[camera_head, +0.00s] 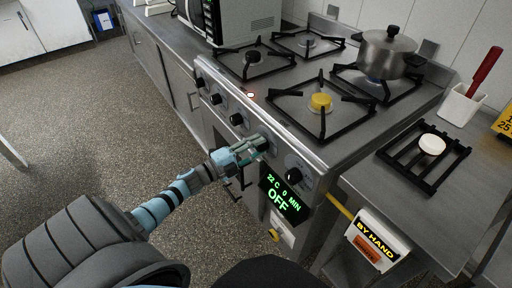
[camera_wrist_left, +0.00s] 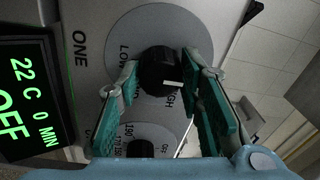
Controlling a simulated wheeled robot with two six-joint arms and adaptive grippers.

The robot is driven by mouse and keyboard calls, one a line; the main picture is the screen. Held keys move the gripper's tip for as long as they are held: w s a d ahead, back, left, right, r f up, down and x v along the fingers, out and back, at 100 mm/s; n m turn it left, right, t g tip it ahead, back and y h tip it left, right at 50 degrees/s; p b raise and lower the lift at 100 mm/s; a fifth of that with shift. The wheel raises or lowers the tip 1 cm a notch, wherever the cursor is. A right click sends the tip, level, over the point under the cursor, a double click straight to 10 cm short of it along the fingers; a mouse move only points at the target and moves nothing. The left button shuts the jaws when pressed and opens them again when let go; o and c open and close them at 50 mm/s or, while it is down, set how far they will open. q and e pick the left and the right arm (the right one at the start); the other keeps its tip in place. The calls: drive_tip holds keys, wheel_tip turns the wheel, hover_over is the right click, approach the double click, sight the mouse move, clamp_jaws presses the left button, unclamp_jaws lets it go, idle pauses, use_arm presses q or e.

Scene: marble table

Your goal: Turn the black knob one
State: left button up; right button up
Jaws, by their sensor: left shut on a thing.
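The black knob one (camera_wrist_left: 158,70) sits on a round grey dial on the stove's front panel. The word ONE (camera_wrist_left: 80,48) is printed beside the dial, with LOW and a partly covered HIGH around the knob. A white mark on the knob points to the right in the left wrist view. My left gripper (camera_wrist_left: 160,78) has its green-padded fingers on both sides of the knob and is shut on it. My right gripper is not in view.
Another black knob with temperature numbers (camera_wrist_left: 143,146) is close beside my fingers. The lit display (camera_head: 281,197) reads 22 C, 0 MIN, OFF. Several knobs (camera_head: 236,119) line the panel. A pot (camera_head: 388,54) and yellow burner cap (camera_head: 320,102) are on the stovetop. The floor in front is clear.

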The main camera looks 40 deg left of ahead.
use_arm(q)
drive_tip(key=o, duration=1.2)
drive_tip(key=shift+c, duration=0.2)
drive_tip(key=v, duration=1.2)
